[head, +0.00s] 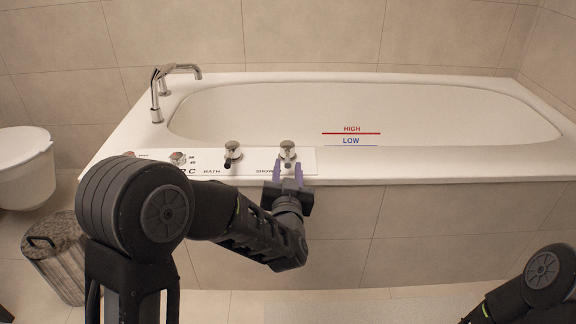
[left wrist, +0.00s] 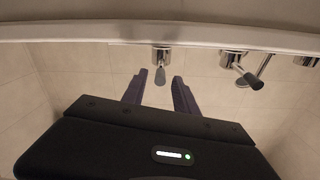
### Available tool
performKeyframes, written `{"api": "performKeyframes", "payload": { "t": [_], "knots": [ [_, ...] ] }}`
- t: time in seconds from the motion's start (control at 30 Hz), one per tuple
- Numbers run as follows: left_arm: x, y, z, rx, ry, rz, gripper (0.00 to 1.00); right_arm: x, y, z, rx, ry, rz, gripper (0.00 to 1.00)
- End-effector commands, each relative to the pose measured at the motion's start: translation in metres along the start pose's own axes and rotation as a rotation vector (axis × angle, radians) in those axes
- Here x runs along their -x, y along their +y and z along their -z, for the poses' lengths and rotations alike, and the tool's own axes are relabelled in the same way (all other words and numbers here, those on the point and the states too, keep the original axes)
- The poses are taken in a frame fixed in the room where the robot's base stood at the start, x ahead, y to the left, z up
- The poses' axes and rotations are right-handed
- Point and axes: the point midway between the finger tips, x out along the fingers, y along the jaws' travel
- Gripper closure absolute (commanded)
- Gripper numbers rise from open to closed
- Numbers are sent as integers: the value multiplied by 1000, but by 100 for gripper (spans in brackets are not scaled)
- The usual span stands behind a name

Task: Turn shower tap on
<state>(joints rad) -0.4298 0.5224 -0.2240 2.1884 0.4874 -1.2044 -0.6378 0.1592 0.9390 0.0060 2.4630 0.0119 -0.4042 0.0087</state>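The shower tap (head: 288,149) is a chrome knob with a dark-tipped lever, beside the partly hidden "SHOWER" label on the tub's front ledge. My left gripper (head: 288,174) is just in front of it, its two purple fingers apart. In the left wrist view the shower tap (left wrist: 161,60) lies ahead between the open fingers (left wrist: 159,92), with its lever pointing toward the gap. I cannot tell whether a finger touches it. My right arm shows at the lower right of the head view, its gripper out of sight.
The bath tap (head: 232,152) stands left of the shower tap and also shows in the left wrist view (left wrist: 240,70). A chrome spout (head: 157,100) rises at the tub's left end. The white tub (head: 420,168) has HIGH and LOW marks. A bin (head: 60,260) stands left.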

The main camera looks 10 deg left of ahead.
Motion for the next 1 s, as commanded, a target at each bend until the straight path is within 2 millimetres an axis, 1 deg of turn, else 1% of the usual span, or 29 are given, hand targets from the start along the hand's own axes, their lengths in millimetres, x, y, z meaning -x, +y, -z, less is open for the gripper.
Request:
{"api": "performKeyframes", "payload": {
  "t": [0.03, 0.1, 0.2, 0.3, 0.53, 0.9, 0.97, 1.0],
  "knots": [
    [-8, 0, -2, 0, 2, 2, 65, -5, 2, 0, 0, 1, 0, 64],
    [-18, 0, -2, 0, 1, 1, 65, -6, 2, 0, -1, 1, 1, 64],
    [-26, 0, -2, 0, 1, 0, 65, -8, 3, 1, -1, 1, 1, 64],
    [-30, 0, 0, 0, 1, 0, 65, -8, 3, 1, -1, 1, 1, 64],
    [-30, 0, 0, 0, 0, 0, 65, -7, 2, 1, -1, 1, 2, 64],
    [-30, 0, 0, 0, 0, -1, 95, -7, 3, 1, -1, 1, 2, 64],
    [-30, 0, 0, 0, 0, -1, 100, -7, 3, 1, -1, 1, 2, 64],
    [-30, 0, 0, 0, 0, -1, 100, -7, 3, 1, -1, 1, 2, 64]
  ]
}}
